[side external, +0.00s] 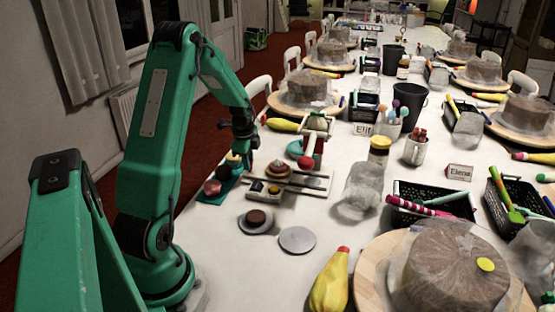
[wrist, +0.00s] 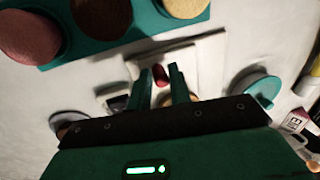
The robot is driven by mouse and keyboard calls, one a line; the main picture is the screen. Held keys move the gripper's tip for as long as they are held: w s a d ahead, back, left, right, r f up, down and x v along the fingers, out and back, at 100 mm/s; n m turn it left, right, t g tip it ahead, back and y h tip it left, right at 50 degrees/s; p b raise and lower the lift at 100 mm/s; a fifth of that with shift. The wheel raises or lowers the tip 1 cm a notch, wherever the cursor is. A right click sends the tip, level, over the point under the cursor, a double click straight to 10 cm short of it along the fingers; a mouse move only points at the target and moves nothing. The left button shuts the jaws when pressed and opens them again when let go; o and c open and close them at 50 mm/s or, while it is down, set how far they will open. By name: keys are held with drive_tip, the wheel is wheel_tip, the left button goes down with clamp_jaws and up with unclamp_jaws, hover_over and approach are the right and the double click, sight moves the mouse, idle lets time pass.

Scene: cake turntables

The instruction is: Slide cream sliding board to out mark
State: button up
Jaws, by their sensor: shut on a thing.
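The cream sliding board (wrist: 207,50) shows in the wrist view as a pale flat piece beyond my fingertips. In the side view a pale board (side external: 318,184) lies on the table, with a round brown-and-pink item (side external: 278,170) over it. My gripper (wrist: 161,76) is shut on a small red knob-like piece (wrist: 160,74) at the board's near part. In the side view my gripper (side external: 248,165) is low at the board's left end, and its fingertips are hard to make out. The lower part of the board is hidden behind my gripper in the wrist view. I cannot make out the out mark.
A teal rack (side external: 207,199) with round coloured pieces stands left of the board. A red-and-white stand (side external: 318,125) rises behind.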

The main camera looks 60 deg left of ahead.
drive_tip(key=shift+s+d+f, duration=0.1)
drive_tip(key=shift+s+f, duration=0.15)
drive_tip(key=shift+s, duration=0.05)
drive_tip(key=o, duration=0.7)
drive_tip(key=shift+w+r, duration=0.1)
drive_tip(key=shift+w, duration=0.05)
drive_tip(key=shift+r, duration=0.1)
drive_tip(key=shift+w+r, duration=0.1)
drive_tip(key=shift+r, duration=3.4)
